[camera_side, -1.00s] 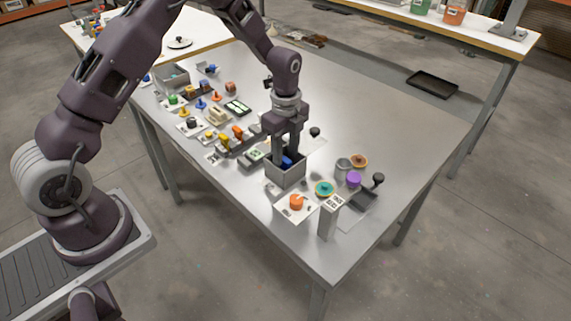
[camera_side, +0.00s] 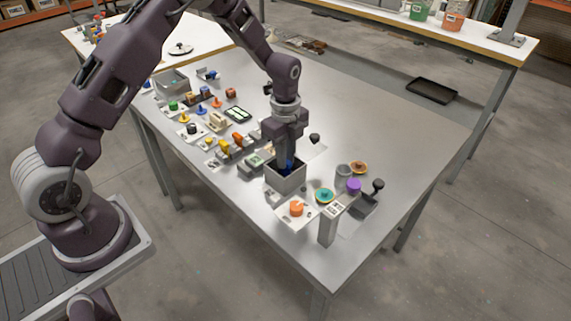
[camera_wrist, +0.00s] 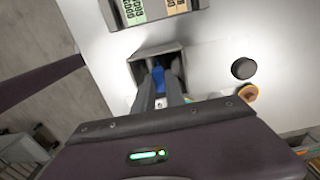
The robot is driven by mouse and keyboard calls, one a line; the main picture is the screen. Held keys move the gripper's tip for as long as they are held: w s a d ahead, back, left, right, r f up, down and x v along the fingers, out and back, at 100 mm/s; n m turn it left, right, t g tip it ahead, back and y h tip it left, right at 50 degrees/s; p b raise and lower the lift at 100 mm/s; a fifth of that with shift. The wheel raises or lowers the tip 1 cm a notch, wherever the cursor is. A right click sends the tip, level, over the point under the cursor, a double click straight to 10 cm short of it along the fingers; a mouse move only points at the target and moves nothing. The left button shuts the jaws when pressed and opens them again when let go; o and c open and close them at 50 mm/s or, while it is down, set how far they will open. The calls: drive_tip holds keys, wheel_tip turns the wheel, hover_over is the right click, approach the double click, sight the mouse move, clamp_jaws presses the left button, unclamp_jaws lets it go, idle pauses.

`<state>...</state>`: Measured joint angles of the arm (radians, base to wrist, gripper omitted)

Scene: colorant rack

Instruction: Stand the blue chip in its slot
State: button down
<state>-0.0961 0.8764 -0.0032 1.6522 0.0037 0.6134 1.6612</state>
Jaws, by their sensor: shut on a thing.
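My gripper (camera_side: 287,160) reaches down into an open grey box (camera_side: 285,183) near the front middle of the table. In the wrist view my gripper (camera_wrist: 160,88) is shut on a blue chip (camera_wrist: 158,77) inside the same box (camera_wrist: 150,54). I cannot make out the chip's slot.
An orange knob (camera_side: 296,208) on a white plate, a teal disc (camera_side: 324,194), a purple piece (camera_side: 353,185) and a grey post (camera_side: 327,226) stand close in front and to the right. Several coloured pieces crowd the left. The table's right side is clear.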

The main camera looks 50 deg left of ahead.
drive_tip(key=r, duration=0.7)
drive_tip(key=shift+w+a+r, duration=0.15)
drive_tip(key=shift+a+r, duration=0.05)
drive_tip(key=shift+r, duration=0.1)
drive_tip(key=w+a, duration=0.2)
drive_tip(key=a, duration=0.7)
drive_tip(key=w+a+f, duration=0.1)
drive_tip(key=a, duration=0.9)
drive_tip(key=shift+w, duration=0.35)
drive_tip(key=shift+f, duration=0.15)
drive_tip(key=shift+f, duration=2.65)
drive_tip(key=shift+f, duration=0.25)
drive_tip(key=shift+f, duration=0.55)
drive_tip(key=shift+f, duration=0.2)
